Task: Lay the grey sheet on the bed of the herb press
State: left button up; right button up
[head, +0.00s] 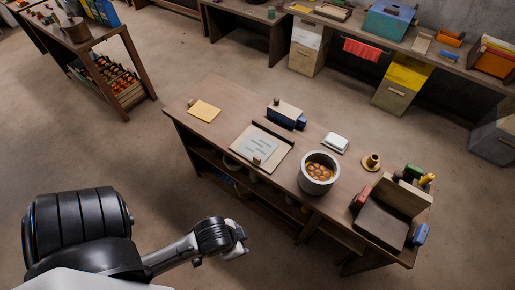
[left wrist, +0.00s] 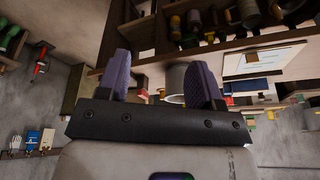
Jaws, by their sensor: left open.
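A pale grey sheet (head: 261,146) with faint marks lies on a light board (head: 242,158) with a dark back bar, on the wooden table. A small brown knob stands at its front edge. A brown, open, hinged-looking piece with a dark flat bed (head: 381,223) and a raised back panel stands at the table's right end; I cannot tell for certain that it is the herb press. My left gripper (head: 240,240) is open and empty, in front of the table and apart from everything on it. Its two fingers (left wrist: 162,80) show spread in the left wrist view. My right gripper is not in view.
A metal pot (head: 319,184) with round orange pieces stands between the board and the brown piece. A blue-ended box (head: 286,115), a white block (head: 335,143), a yellow sheet (head: 204,110) and a small brass piece (head: 371,162) are also on the table. Shelves run below the tabletop.

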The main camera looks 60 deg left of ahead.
pick_arm(q)
jog(key=shift+o, duration=0.2)
jog(key=shift+o, duration=0.8)
jog(key=shift+w, duration=0.1)
